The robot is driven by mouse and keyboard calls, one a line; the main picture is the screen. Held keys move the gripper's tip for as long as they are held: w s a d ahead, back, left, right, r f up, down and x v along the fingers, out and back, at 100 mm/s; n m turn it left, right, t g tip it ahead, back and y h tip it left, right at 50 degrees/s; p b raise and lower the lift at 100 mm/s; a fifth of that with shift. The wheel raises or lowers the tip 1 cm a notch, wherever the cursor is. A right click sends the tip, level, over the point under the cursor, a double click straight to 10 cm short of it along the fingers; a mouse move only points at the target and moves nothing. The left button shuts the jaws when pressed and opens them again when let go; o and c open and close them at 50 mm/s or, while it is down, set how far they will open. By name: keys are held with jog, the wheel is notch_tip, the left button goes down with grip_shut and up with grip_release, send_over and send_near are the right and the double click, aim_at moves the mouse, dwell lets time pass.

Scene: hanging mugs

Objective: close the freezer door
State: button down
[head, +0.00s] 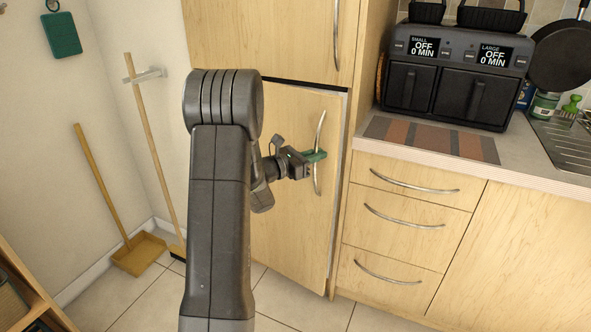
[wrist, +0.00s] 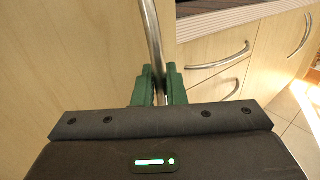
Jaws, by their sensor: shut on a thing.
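The freezer door (head: 290,215) is the light wood lower door of the tall cabinet. A dark gap shows along its top edge and a pale strip along its right edge. I cannot tell exactly how far it stands open. Its upright metal handle (head: 320,128) is near the right edge. My gripper (head: 317,155) is shut on the handle at about mid-height. In the wrist view, the green fingers of my gripper (wrist: 159,85) stand on both sides of the handle (wrist: 151,30). My arm hides the door's left part.
Right of the door are wooden drawers (head: 405,210) with bow handles, under a counter (head: 540,175) holding a black two-drawer fryer (head: 455,80). A broom (head: 155,150) and a dustpan (head: 138,253) stand by the left wall. Tiled floor (head: 295,300) is clear before the door.

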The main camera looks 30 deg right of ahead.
jog(key=w+d, duration=0.1)
jog(key=d, duration=0.1)
jog(key=w+d+n+t, duration=0.1)
jog(key=d, duration=0.2)
jog(key=w+d+t+b, duration=0.1)
jog(key=d, duration=0.1)
jog(key=shift+w+d, duration=0.15)
jog(key=shift+w, duration=0.2)
jog(key=c, duration=1.6)
grip_release()
jog(key=shift+a, duration=0.2)
jog(key=shift+o, duration=0.2)
send_near(329, 144)
jog(key=w+f, duration=0.1)
jog(key=w+a+f, duration=0.1)
jog(key=shift+w+a, duration=0.15)
jog(key=shift+w, duration=0.2)
